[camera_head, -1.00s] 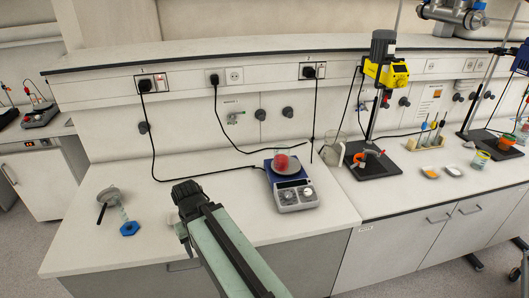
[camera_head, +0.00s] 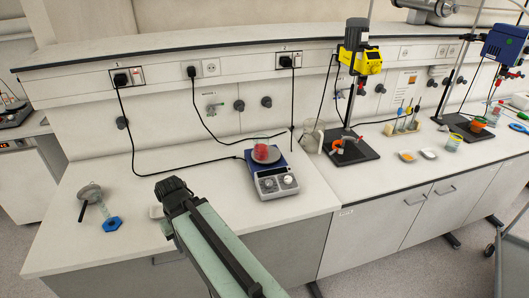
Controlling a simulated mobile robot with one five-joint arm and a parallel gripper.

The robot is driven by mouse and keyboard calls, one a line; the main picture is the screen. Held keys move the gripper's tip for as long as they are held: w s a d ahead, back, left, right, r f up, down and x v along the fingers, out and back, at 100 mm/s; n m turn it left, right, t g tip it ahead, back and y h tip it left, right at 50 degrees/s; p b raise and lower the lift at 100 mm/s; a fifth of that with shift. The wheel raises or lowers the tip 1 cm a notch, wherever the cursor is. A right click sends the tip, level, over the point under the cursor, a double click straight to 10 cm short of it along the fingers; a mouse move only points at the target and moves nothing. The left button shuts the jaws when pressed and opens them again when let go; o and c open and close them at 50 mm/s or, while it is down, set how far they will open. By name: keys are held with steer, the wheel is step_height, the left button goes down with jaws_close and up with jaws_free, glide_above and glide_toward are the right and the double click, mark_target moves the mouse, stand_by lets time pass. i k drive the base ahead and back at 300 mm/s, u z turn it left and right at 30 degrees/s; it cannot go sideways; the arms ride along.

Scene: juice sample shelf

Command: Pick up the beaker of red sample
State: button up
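A small clear glass beaker with red contents (camera_head: 262,153) stands upright on the round plate of a blue and grey hotplate stirrer (camera_head: 274,184), in the middle of the counter. Nothing touches the beaker from my arm. My green and black arm comes up from the bottom edge, and its dark upper end is in front of the counter, left of and nearer than the stirrer. My gripper's fingers do not show.
A clear glass jug (camera_head: 312,136) stands right of the stirrer, beside a yellow overhead stirrer (camera_head: 360,58) on a black stand. A blue-footed cylinder (camera_head: 111,221) and a grey dish (camera_head: 90,192) are at the left. A black cable (camera_head: 185,163) runs along the counter behind.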

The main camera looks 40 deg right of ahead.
mark_target(260, 141)
steer(key=z, duration=0.05)
steer(key=k, duration=0.45)
steer(key=u, duration=0.45)
steer(key=i, duration=0.9)
steer(key=u, duration=0.45)
steer(key=k, duration=0.6)
steer(key=u, duration=0.3)
steer(key=i, duration=0.6)
steer(key=z, duration=0.2)
